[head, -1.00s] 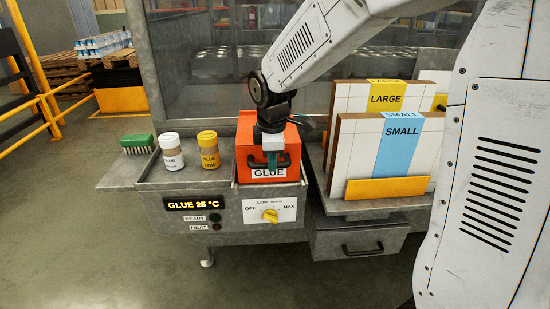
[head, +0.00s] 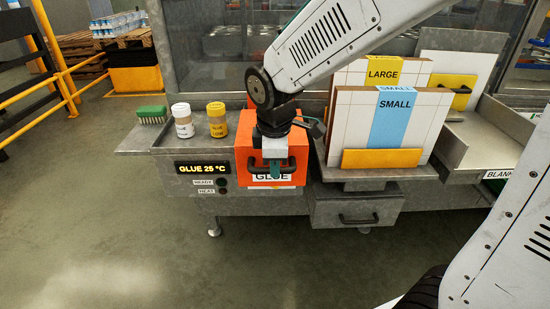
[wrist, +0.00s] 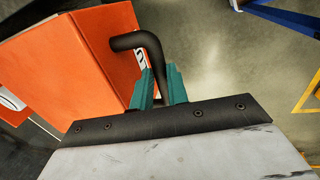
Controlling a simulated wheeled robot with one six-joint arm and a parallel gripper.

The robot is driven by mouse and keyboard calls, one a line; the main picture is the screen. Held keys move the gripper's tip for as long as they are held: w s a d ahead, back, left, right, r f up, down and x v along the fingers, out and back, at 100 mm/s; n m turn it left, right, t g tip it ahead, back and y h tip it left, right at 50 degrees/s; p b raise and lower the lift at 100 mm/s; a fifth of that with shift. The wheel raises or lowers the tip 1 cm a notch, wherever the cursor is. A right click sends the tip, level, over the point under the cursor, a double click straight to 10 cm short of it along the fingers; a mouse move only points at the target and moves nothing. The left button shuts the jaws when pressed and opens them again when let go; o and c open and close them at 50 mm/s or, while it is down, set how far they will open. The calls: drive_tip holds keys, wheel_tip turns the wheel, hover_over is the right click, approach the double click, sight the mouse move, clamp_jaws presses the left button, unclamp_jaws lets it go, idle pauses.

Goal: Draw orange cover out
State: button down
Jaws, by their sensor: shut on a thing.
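The orange cover (head: 258,150) is a box-like piece with a black handle and a GLUE label on its front. My gripper (head: 274,170) is shut on the black handle. In the wrist view the teal fingertips (wrist: 160,88) close around the dark bent handle (wrist: 138,42), with the orange cover (wrist: 75,70) to the left. What lies behind the cover is hidden by it and by my arm.
Two glue bottles, one white (head: 182,122) and one yellow (head: 217,120), and a green brush (head: 150,115) stand left of the cover. Right of it are the SMALL (head: 394,110) and LARGE (head: 385,72) panel stacks above a drawer (head: 356,208). The floor in front is clear.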

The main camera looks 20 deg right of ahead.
drive_tip(key=c, duration=1.4)
unclamp_jaws()
drive_tip(key=shift+o, duration=0.2)
wheel_tip(320, 180, up, 8)
drive_tip(key=s, duration=0.1)
drive_tip(key=shift+s+a+f, duration=0.15)
drive_tip(key=shift+a, duration=0.05)
drive_tip(key=s+d+m, duration=0.4)
drive_tip(key=s+m, duration=0.3)
drive_tip(key=s, duration=0.3)
drive_tip(key=s+d+m, duration=0.5)
drive_tip(key=s+m, duration=0.2)
drive_tip(key=s, duration=0.3)
drive_tip(key=shift+s+d+y, duration=0.2)
drive_tip(key=shift+s+y, duration=0.05)
drive_tip(key=shift+y, duration=0.05)
